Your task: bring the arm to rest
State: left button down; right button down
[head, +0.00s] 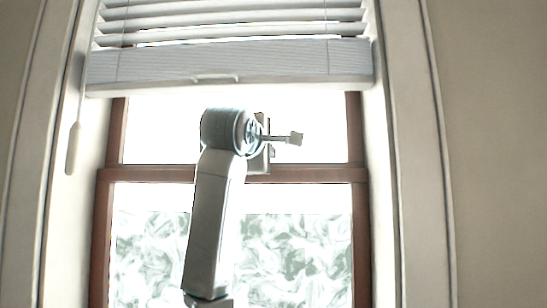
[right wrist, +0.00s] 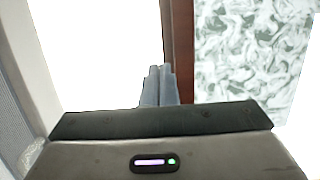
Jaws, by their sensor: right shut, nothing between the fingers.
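My right gripper (head: 295,138) is raised in front of the window in the head view, at the end of my right arm, which comes up from below. It points to the right. In the right wrist view its two grey fingers (right wrist: 160,85) are together with nothing between them. Behind the fingers is the brown window frame bar (right wrist: 180,50). My left gripper is in neither view.
A white blind (head: 230,62) with a small handle (head: 215,78) hangs above the arm. Its wand (head: 73,147) hangs at the left. The brown window frame (head: 310,174) stands behind the arm, with patterned glass (head: 300,250) below. Bare wall (head: 500,150) is at the right.

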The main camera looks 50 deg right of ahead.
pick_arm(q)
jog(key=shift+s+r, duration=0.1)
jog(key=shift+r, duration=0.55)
pick_arm(e)
jog(key=shift+s+a+r, duration=0.1)
jog(key=shift+s, duration=0.9)
